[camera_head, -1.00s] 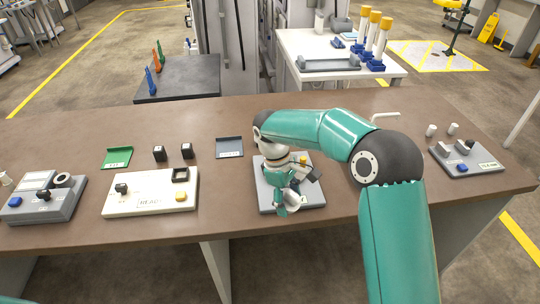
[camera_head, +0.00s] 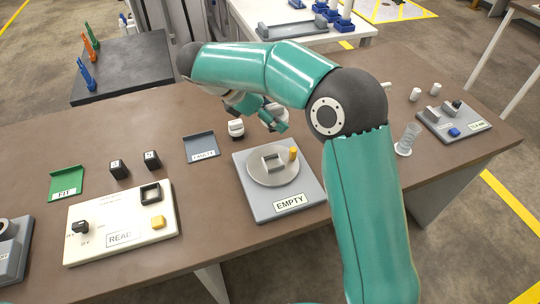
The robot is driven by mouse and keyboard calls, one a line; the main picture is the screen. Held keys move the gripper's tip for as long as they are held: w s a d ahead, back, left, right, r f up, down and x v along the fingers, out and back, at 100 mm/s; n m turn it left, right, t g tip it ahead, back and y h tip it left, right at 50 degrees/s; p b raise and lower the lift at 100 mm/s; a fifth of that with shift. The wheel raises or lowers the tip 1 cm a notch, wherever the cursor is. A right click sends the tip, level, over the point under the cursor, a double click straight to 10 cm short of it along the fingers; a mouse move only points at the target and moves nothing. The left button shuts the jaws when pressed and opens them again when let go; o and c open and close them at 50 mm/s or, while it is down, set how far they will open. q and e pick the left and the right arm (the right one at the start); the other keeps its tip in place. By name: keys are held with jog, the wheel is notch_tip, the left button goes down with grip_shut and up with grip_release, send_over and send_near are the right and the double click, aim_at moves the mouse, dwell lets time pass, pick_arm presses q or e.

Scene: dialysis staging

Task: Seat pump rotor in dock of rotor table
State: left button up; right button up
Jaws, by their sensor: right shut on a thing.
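The rotor table (camera_head: 252,200) is a grey plate with a round disc (camera_head: 270,179), labelled EMPTY. The U-shaped dock (camera_head: 273,161) on the disc is empty, with a yellow peg (camera_head: 293,153) beside it. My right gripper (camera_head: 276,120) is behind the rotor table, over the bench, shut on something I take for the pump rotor. My arm and fingers hide most of the held thing, so its shape and tilt cannot be told. A small white piece with a dark band (camera_head: 236,128) shows just left of the gripper. My left gripper is not in view.
A blue-grey tray (camera_head: 200,147), a cream reader panel (camera_head: 95,236), two black blocks (camera_head: 152,159) and a green tray (camera_head: 67,184) lie to the left. A clear cylinder (camera_head: 408,138) and a grey panel (camera_head: 470,122) are at the right. The brown bench (camera_head: 215,238) is bare in front.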

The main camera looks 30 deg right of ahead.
aim_at(280, 159)
notch_tip(280, 159, down, 15)
jog(key=shift+w+a+r, duration=0.1)
jog(key=shift+a+r, duration=0.05)
jog(key=shift+r, duration=0.05)
jog(key=o, duration=1.3)
jog(key=shift+r, duration=0.1)
jog(key=v, duration=1.2)
